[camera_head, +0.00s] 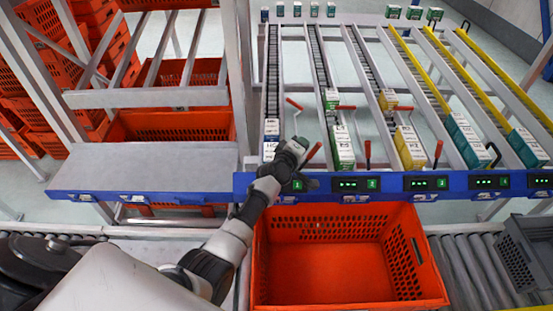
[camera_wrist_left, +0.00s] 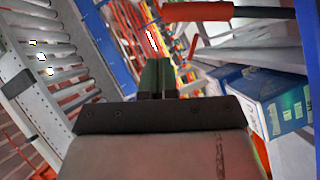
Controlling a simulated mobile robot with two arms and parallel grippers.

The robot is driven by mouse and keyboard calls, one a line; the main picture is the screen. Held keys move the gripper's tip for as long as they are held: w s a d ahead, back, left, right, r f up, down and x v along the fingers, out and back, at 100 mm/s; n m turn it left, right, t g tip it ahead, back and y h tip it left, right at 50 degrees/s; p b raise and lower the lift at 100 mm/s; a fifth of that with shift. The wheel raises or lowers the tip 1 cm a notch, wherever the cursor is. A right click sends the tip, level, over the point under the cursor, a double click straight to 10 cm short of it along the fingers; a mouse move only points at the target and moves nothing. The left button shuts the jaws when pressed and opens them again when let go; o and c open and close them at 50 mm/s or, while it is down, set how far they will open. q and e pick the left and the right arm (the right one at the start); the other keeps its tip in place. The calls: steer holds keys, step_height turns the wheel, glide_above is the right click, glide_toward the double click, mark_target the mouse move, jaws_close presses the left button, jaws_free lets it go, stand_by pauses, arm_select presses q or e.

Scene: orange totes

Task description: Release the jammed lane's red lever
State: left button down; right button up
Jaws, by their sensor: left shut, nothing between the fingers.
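My left gripper (camera_head: 297,149) is at the front end of the leftmost lane, above the blue rail. In the left wrist view its dark fingers (camera_wrist_left: 157,78) are shut together with nothing between them. A red lever (camera_head: 314,151) stands just right of the gripper; the two look close, and I cannot tell whether they touch. In the left wrist view a red bar with a dark end (camera_wrist_left: 200,12) crosses the top, apart from the fingertips. More red levers (camera_head: 367,151) (camera_head: 438,150) stand at other lanes. Which lane is jammed is unclear. My right gripper is not in view.
White and blue boxes (camera_head: 271,130) sit in the leftmost lane; blue boxes (camera_wrist_left: 270,105) show at the wrist view's right. Green-white boxes (camera_head: 342,147) and yellow boxes (camera_head: 409,147) fill neighbouring lanes. An empty orange tote (camera_head: 330,290) stands below the blue rail (camera_head: 395,183).

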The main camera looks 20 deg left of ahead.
arm_select(q)
steer(key=s+r, duration=0.1)
steer(key=s, duration=0.8)
steer(key=shift+s+a+r, duration=0.3)
steer(key=shift+a+r, duration=0.1)
steer(key=shift+a, duration=0.05)
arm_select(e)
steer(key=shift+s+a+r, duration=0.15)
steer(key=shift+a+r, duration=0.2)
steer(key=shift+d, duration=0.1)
